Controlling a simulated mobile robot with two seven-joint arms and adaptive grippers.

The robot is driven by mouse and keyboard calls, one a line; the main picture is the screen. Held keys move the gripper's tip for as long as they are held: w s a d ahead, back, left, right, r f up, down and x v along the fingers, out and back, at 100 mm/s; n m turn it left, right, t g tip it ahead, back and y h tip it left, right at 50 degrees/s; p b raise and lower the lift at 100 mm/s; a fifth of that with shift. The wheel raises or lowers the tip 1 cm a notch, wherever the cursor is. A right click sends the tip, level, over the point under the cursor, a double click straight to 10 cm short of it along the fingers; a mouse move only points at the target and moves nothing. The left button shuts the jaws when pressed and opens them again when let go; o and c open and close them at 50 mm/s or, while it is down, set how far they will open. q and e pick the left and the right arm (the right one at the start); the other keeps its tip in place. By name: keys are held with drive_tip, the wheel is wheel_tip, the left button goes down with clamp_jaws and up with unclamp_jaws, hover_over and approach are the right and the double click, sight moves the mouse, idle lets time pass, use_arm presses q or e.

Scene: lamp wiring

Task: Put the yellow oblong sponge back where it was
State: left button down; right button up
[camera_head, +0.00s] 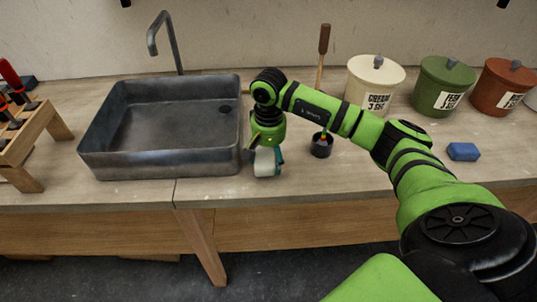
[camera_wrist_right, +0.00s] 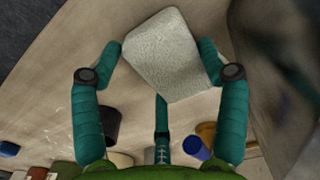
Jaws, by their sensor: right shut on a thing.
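My right gripper (camera_head: 265,158) is shut on a pale, oblong sponge-like block (camera_head: 267,163), at the counter's front, just right of the sink. The block looks cream-white rather than strongly yellow. My left gripper is not in view. No other yellow sponge shows.
The grey sink (camera_head: 162,128) stands left of the gripper. A dark cup (camera_head: 321,146) is close on its right. A blue sponge (camera_head: 463,151) and cream (camera_head: 374,82), green (camera_head: 442,88) and red (camera_head: 503,88) canisters are farther right. A wooden rack (camera_head: 30,135) stands at left.

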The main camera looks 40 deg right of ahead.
drive_tip(key=shift+f, duration=0.55)
drive_tip(key=shift+f, duration=0.1)
drive_tip(key=shift+f+b, duration=0.1)
drive_tip(key=shift+b, duration=0.2)
drive_tip(key=o, duration=1)
